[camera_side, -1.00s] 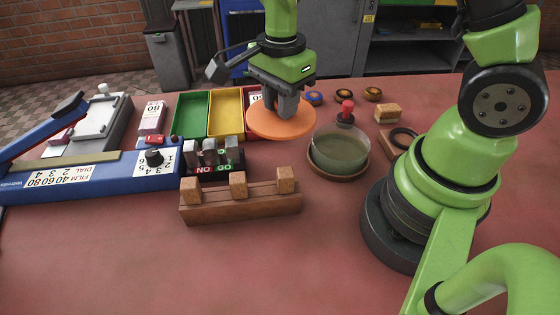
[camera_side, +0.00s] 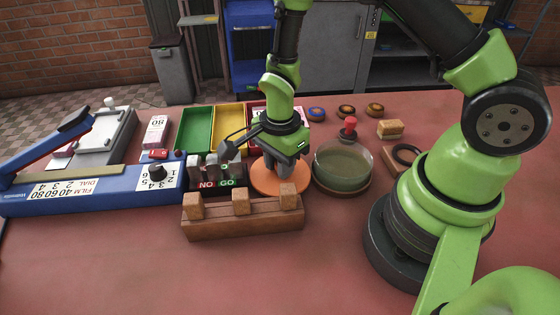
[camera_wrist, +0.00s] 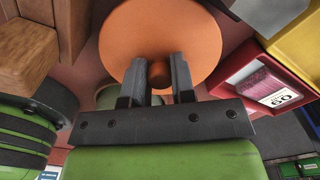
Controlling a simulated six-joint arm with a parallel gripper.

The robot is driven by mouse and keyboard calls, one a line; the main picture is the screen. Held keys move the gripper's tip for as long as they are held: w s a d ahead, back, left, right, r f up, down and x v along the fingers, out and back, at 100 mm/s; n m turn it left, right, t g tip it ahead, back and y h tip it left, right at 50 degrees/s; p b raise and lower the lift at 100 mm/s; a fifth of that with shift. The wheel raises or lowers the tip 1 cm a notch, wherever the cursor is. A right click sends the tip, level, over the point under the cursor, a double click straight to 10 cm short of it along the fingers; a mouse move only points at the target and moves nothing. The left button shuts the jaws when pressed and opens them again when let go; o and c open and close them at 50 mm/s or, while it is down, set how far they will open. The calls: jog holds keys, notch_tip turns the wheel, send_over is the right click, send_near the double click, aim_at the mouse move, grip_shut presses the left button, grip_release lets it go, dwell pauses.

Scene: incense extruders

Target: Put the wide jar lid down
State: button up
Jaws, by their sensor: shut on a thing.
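The wide jar lid is a flat orange disc (camera_side: 279,182) with a small round knob. In the side view it is low, at or just above the red table, behind the wooden block rack; I cannot tell if it touches the table. My gripper (camera_side: 272,172) is above it, fingers pointing down. In the wrist view my gripper (camera_wrist: 159,78) is shut on the knob of the lid (camera_wrist: 150,25). A glass jar (camera_side: 342,165) with greenish contents stands on a brown saucer right of the lid, without a lid on top.
The wooden rack (camera_side: 243,224) stands close in front of the lid. The NO/GO block holder (camera_side: 217,182) is just left. Green (camera_side: 196,130) and yellow (camera_side: 229,117) trays lie behind. A red-handled stamp (camera_side: 348,126) stands behind the jar. The front table is clear.

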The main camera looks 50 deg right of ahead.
jog(key=shift+f, duration=0.1)
jog(key=shift+f, duration=0.4)
jog(key=o, duration=0.9)
jog(key=shift+r, duration=0.15)
notch_tip(320, 180, up, 13)
notch_tip(320, 180, up, 8)
jog(key=n+t, duration=0.3)
jog(key=n, duration=0.2)
send_over(294, 179)
jog(key=s+r+n+t+y, duration=0.2)
jog(key=s+r+n+t, duration=0.2)
jog(key=s+r+n, duration=0.3)
jog(key=shift+s+a+r+n, duration=0.3)
jog(key=shift+s+n, duration=0.95)
jog(key=shift+n, duration=0.55)
